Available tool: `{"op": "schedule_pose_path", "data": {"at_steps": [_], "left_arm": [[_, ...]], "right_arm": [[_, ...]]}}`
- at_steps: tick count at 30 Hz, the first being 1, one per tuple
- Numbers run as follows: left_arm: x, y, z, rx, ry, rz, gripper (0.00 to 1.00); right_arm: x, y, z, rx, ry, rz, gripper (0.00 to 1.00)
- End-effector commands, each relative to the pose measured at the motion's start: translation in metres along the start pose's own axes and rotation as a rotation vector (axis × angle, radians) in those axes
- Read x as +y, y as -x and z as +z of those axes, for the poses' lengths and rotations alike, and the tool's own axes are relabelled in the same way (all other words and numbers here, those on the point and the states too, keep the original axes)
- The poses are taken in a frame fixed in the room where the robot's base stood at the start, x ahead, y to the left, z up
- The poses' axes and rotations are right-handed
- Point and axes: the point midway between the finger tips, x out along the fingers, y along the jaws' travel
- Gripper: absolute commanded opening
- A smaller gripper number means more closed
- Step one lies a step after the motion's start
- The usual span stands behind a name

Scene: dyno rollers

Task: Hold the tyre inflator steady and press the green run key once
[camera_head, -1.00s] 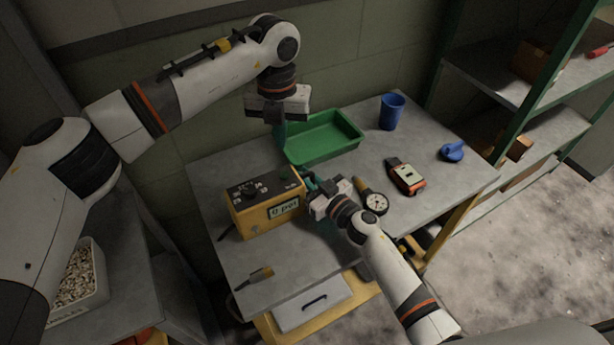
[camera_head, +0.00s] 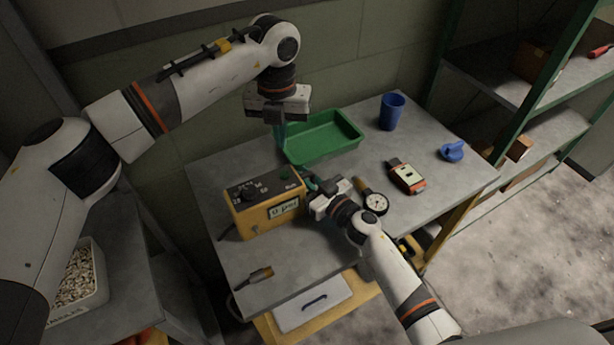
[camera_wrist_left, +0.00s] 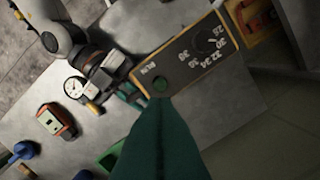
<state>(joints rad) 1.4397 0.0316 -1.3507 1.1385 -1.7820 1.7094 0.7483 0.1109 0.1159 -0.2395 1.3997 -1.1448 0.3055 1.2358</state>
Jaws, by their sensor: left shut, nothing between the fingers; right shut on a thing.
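The tyre inflator (camera_head: 262,215) is a yellow box with a dark top panel, a dial and a small display on its front. It stands upright on the grey bench. The green run key (camera_head: 285,173) is at the right end of its top; it also shows in the left wrist view (camera_wrist_left: 160,84). My right gripper (camera_head: 309,183) is shut on the inflator's right end. My left gripper (camera_head: 281,140) is shut and empty, above and behind the key in the head view. In the left wrist view its green fingers (camera_wrist_left: 160,105) point close to the key; contact cannot be told.
A green tray (camera_head: 335,148) lies behind the inflator. A round gauge (camera_head: 375,203), an orange-and-grey device (camera_head: 407,178), a blue cup (camera_head: 392,111) and a blue object (camera_head: 452,152) are to the right. A cable plug (camera_head: 262,272) lies in front. The bench's front left is mostly clear.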

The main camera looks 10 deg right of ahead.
Motion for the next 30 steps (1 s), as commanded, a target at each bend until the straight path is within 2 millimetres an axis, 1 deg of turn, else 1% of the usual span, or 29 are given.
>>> {"op": "schedule_pose_path", "data": {"at_steps": [5, 7, 11, 14, 15, 19, 24, 27, 30], "left_arm": [[0.001, -0.001, 0.0, 0.001, 0.008, 0.006, 0.0], [0.004, -0.004, 0.001, 0.008, 0.036, 0.026, 0.0], [0.015, -0.012, 0.005, 0.031, 0.177, 0.12, 0.0], [0.025, -0.017, 0.009, 0.051, 0.364, 0.239, 0.0], [0.027, -0.017, 0.009, 0.056, 0.453, 0.295, 0.0], [0.028, -0.013, 0.011, 0.058, 0.76, 0.48, 0.0], [0.014, -0.003, 0.01, 0.03, 1.121, 0.693, 0.0], [0.004, 0.002, 0.01, 0.01, 1.276, 0.784, 0.0], [-0.004, 0.006, 0.01, -0.007, 1.376, 0.843, 0.0]], "right_arm": [[0.0, 0.0, -0.001, 0.002, 0.0, 0.0, 0.0], [0.0, 0.0, -0.001, 0.002, 0.0, 0.0, 0.0], [0.0, 0.0, -0.001, 0.002, 0.0, 0.0, 0.0], [0.0, 0.0, -0.001, 0.002, 0.0, 0.0, 0.0], [0.0, 0.0, -0.001, 0.002, 0.0, 0.0, 0.0], [0.0, 0.001, -0.001, 0.002, 0.0, -0.001, 0.0], [0.0, 0.0, -0.001, 0.002, 0.0, -0.001, 0.0], [0.0, 0.0, -0.001, 0.002, 0.0, -0.001, 0.0], [0.0, 0.0, -0.001, 0.002, 0.0, 0.0, 0.0]]}}
